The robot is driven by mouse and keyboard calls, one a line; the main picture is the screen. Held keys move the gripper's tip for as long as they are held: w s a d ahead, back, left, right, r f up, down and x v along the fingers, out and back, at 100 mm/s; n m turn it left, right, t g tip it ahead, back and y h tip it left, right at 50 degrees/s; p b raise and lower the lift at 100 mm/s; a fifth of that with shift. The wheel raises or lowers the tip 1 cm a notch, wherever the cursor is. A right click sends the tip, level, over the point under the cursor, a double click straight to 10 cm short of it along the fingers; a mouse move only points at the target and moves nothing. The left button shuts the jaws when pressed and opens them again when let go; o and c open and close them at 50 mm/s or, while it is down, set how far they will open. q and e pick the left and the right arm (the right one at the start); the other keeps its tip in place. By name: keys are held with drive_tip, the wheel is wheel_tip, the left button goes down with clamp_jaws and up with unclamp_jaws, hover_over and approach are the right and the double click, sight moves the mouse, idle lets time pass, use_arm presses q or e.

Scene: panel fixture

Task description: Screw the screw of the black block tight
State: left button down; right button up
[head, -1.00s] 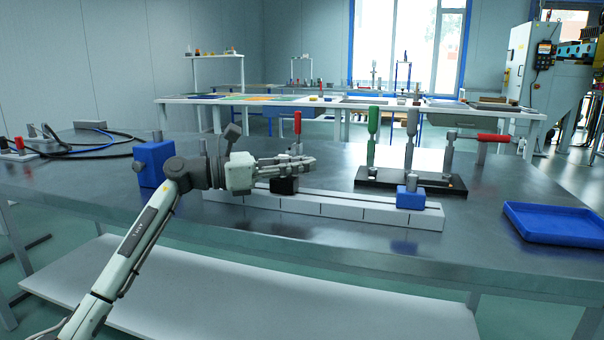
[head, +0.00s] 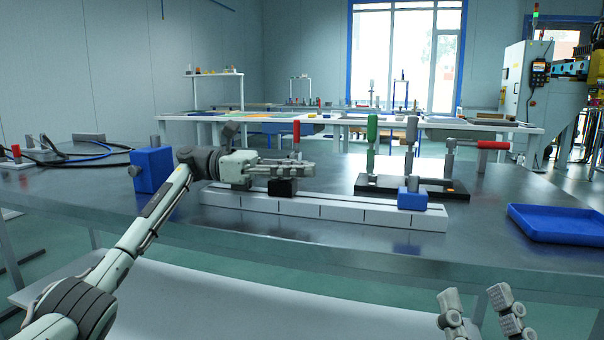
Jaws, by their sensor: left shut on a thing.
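The black block (head: 284,188) sits on a long white rail (head: 345,214) on the steel table. My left gripper (head: 306,169) reaches in from the left, with its fingers level just above the black block. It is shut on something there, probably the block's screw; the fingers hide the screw. My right gripper (head: 477,303) shows at the bottom right, in front of the table. Its two fingers stand apart, with nothing seen between them.
A blue block (head: 412,199) sits on the rail's right part. A larger blue block (head: 152,171) stands at left. A blue tray (head: 555,224) lies at right. Cables lie far left.

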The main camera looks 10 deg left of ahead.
use_arm(q)
drive_tip(key=shift+s+m+g, duration=0.1)
drive_tip(key=shift+m+g, duration=0.2)
drive_tip(key=shift+g, duration=0.2)
drive_tip(key=c, duration=1.4)
unclamp_jaws()
drive_tip(key=shift+a, duration=0.15)
drive_tip(key=a, duration=0.7)
drive_tip(key=shift+a, duration=0.1)
